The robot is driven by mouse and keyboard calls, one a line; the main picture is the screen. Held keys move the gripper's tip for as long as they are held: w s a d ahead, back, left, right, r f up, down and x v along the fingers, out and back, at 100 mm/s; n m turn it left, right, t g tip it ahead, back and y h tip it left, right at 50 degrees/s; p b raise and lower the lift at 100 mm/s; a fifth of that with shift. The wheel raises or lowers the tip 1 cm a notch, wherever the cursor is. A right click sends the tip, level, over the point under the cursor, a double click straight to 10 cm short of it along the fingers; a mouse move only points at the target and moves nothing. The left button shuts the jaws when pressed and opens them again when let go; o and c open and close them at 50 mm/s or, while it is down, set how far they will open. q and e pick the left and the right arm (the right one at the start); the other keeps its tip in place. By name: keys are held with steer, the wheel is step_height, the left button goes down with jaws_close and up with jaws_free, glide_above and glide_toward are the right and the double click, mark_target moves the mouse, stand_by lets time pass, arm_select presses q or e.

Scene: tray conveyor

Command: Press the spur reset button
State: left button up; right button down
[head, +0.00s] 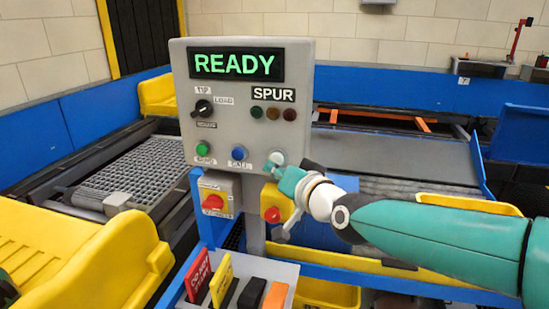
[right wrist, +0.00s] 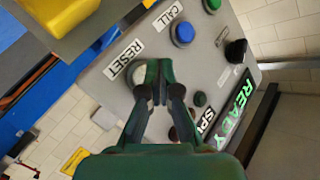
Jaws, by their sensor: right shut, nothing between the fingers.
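The grey control panel (head: 222,135) stands upright in the middle of the head view. The spur reset button (head: 277,157) is pale and round, at the panel's lower right. It also shows in the right wrist view (right wrist: 138,74) beside the RESET label (right wrist: 123,60), partly hidden behind the fingers. My right gripper (head: 272,167) is shut and empty, with its fingertips (right wrist: 155,98) at the button's edge. I cannot tell whether they touch it. The display (head: 235,65) reads READY in green. My left gripper is not in view.
A blue CALL button (head: 239,153) and green button (head: 203,148) sit left of the reset button. A black selector knob (head: 202,108) is above them. A red knob on a yellow box (head: 273,213) is just below my right gripper. Dark lamps (head: 273,113) sit under SPUR.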

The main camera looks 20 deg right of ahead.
steer(key=s+a+p, duration=0.2)
steer(key=s+p, duration=0.1)
steer(key=s, duration=0.1)
steer(key=shift+s+a, duration=0.1)
steer(key=shift+a, duration=0.3)
stand_by(0.9)
